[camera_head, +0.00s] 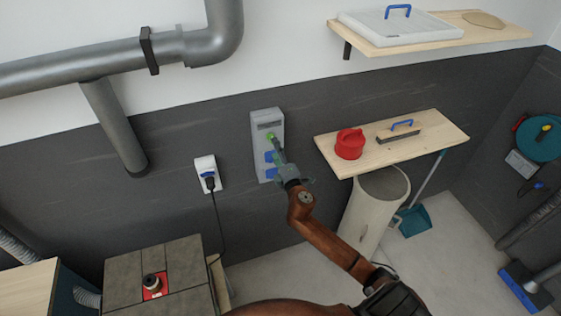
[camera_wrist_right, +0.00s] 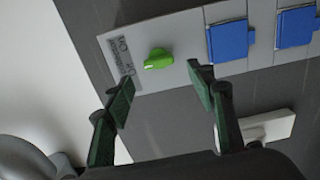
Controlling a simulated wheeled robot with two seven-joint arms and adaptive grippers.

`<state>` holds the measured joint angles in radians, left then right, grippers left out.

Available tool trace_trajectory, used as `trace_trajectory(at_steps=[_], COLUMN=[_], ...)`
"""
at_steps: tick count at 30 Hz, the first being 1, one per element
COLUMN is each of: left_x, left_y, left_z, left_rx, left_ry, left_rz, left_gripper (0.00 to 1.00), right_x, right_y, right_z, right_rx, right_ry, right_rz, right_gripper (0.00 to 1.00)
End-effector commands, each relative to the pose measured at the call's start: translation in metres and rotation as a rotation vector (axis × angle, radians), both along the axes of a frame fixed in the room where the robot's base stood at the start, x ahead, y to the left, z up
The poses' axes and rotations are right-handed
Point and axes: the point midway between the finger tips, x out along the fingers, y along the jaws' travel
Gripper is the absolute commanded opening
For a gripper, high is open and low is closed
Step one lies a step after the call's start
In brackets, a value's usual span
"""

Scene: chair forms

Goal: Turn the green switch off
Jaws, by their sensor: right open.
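The green switch (camera_wrist_right: 158,59) is a small knob on a grey wall panel, seen clearly in the right wrist view. In the head view the green switch (camera_head: 270,135) sits in the upper part of the grey panel (camera_head: 268,113). My right gripper (camera_head: 278,153) is in front of the panel, close to the switch. In the right wrist view my right gripper (camera_wrist_right: 162,82) is open, its two fingers apart on either side of the switch and nothing between them. Whether a finger touches the panel I cannot tell. My left gripper is not in view.
Two blue socket covers (camera_wrist_right: 228,41) sit beside the switch on the panel.

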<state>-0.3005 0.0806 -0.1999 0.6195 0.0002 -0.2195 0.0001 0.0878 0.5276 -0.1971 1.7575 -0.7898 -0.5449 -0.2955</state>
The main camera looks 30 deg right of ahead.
Motion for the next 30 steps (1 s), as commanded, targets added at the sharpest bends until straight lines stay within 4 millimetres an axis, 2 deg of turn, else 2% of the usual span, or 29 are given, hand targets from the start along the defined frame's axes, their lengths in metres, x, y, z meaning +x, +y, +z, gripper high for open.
trace_trajectory(at_steps=[1,6,12,30], left_x=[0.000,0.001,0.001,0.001], left_y=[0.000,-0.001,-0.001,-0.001], left_z=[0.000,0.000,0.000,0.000], left_rx=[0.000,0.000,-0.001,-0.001], left_ry=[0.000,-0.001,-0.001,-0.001], left_rz=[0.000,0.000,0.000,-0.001], left_gripper=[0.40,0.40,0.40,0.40], right_x=[-0.012,-0.044,-0.067,-0.072], right_y=[0.003,0.011,0.016,0.017], right_z=[-0.001,-0.001,0.000,0.000], right_rx=[0.002,0.002,0.001,0.001], right_ry=[0.001,0.001,0.001,0.000], right_rz=[0.001,0.000,0.001,0.000], right_gripper=[0.51,0.51,0.51,0.51])
